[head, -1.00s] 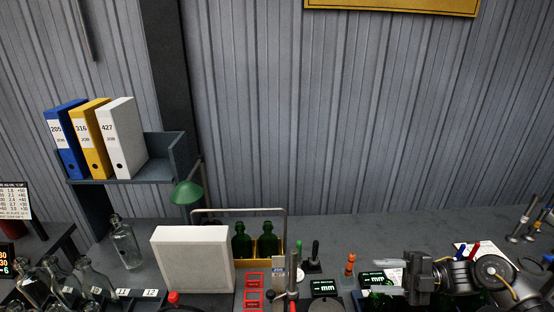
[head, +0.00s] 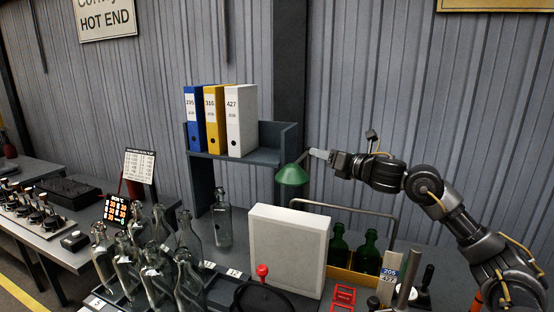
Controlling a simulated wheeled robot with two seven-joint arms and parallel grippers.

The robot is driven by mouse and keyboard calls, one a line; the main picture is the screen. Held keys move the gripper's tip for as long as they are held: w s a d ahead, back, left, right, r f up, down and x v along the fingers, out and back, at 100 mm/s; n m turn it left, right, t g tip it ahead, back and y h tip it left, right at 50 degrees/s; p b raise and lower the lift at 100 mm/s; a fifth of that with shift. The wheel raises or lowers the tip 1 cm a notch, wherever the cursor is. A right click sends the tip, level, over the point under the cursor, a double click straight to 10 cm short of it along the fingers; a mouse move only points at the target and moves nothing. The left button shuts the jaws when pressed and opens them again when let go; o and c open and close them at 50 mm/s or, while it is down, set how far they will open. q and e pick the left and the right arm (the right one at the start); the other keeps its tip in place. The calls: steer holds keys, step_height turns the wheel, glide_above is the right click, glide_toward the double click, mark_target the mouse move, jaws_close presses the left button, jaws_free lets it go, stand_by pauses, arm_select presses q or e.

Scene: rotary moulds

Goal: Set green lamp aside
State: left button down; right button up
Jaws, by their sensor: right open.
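The green lamp (head: 292,175) has a cone-shaped green shade on a thin arm and hangs behind the white box, just right of the shelf. My right gripper (head: 318,154) reaches in from the right with its fingertips close to the lamp's thin arm, a little above and right of the shade. It is open; whether the fingers touch the lamp or lie around its arm, I cannot tell. The lamp's lower part is hidden behind the white box. My left gripper is not in view.
A white box (head: 288,250) stands in front of the lamp. A shelf (head: 268,142) with binders (head: 240,120) is to the left. Green bottles (head: 367,252) stand in a yellow carrier (head: 345,274) with a metal handle. Several clear bottles (head: 158,275) crowd the front left.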

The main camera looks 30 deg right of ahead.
mark_target(300, 146)
steer(key=w+p, duration=0.1)
steer(key=w, duration=0.2)
steer(key=w+a+p, duration=0.1)
steer(key=w+p, duration=0.1)
steer(key=w, duration=0.1)
steer(key=w+p, duration=0.2)
steer(key=w, duration=0.1)
steer(key=shift+w+a+r, duration=0.15)
steer(key=shift+r, duration=0.1)
arm_select(q)
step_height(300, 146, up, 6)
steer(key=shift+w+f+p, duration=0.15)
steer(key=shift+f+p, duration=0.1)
steer(key=shift+p, duration=0.15)
arm_select(e)
steer(key=shift+w+f, duration=0.25)
steer(key=shift+w, duration=0.5)
steer(key=shift+c, duration=0.2)
jaws_close()
